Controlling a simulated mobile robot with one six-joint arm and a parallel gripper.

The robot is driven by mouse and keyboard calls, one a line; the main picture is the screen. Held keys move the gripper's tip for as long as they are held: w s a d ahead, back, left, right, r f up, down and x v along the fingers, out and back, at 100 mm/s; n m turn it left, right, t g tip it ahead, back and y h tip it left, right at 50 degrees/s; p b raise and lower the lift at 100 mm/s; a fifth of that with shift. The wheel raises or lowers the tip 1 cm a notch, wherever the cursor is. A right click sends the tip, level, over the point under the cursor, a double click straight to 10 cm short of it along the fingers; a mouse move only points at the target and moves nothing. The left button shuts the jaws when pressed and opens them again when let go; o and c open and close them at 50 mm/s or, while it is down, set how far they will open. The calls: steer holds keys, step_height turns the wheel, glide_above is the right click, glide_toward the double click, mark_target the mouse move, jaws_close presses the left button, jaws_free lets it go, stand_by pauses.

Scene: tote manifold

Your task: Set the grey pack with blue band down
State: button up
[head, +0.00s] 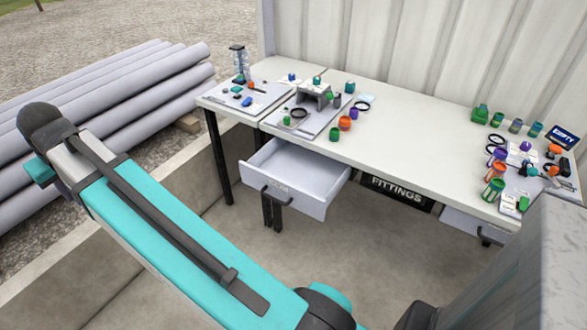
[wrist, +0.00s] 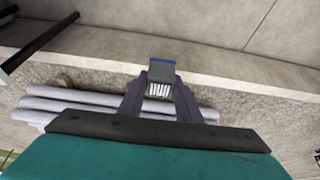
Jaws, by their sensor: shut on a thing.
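The grey pack with blue band (wrist: 161,74) shows in the wrist view, with the blue band along its upper edge and a white striped patch below. My gripper (wrist: 160,87) is shut on it, one dark finger on each side. The pack is held in the air above gravel and a concrete edge, away from the workbench. In the head view my arm reaches out to the left, and I cannot make out the gripper or the pack there.
The white workbench (head: 400,138) has a clear middle, with fittings at both ends. An open, empty-looking drawer (head: 292,172) juts out below it. Grey pipes (head: 140,85) lie stacked at left beyond a low concrete wall (head: 75,255). A corrugated wall (head: 430,50) stands behind the bench.

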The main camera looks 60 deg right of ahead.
steer(key=shift+d, duration=0.1)
steer(key=s+d+f+p, duration=0.1)
steer(key=s+d+f, duration=0.15)
steer(key=d, duration=0.95)
steer(key=s+d+f+p, duration=0.1)
steer(key=s+d+f, duration=0.15)
steer(key=d, duration=0.85)
steer(key=s+d+f+p, duration=0.1)
steer(key=d+f, duration=0.3)
steer(key=d, duration=0.8)
steer(key=s+d+f+p, duration=0.1)
steer(key=s+d+f, duration=0.3)
steer(key=s+d, duration=0.7)
steer(key=s+d+f+p, duration=0.2)
steer(key=s+d+f, duration=0.2)
steer(key=s+d, duration=0.7)
steer(key=shift+d, duration=1.15)
steer(key=shift+f, duration=0.1)
steer(key=shift+f+p, duration=0.75)
steer(key=shift+f, duration=2.3)
